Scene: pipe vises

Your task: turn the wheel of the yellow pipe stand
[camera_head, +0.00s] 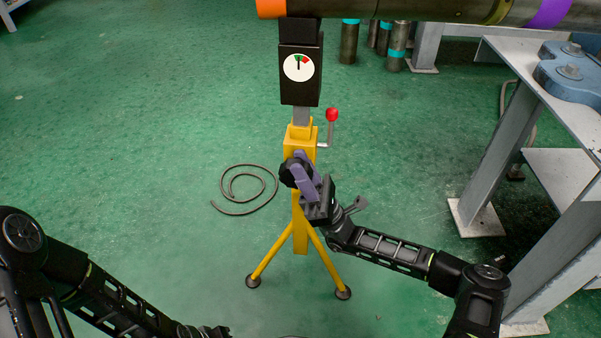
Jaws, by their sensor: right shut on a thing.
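The yellow pipe stand (300,220) stands upright on splayed legs in the middle of the view. Its black head (299,88) carries a round white dial (299,67) with green and red marks and sits under a long pipe (420,10). A small crank with a red knob (332,114) sticks out at the stand's right. The dark wheel (290,172) is on the front of the yellow body, partly hidden by my right gripper (302,175), whose purple fingers are shut on it. My left arm is low at the left; its gripper (215,331) is cut by the bottom edge, its fingers unclear.
A grey steel table (525,62) with a blue clamp part (570,72) stands at the right, close to my right arm. A coiled cable (245,190) lies on the green floor left of the stand. Short pipes (349,42) stand behind. The left floor is mostly clear.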

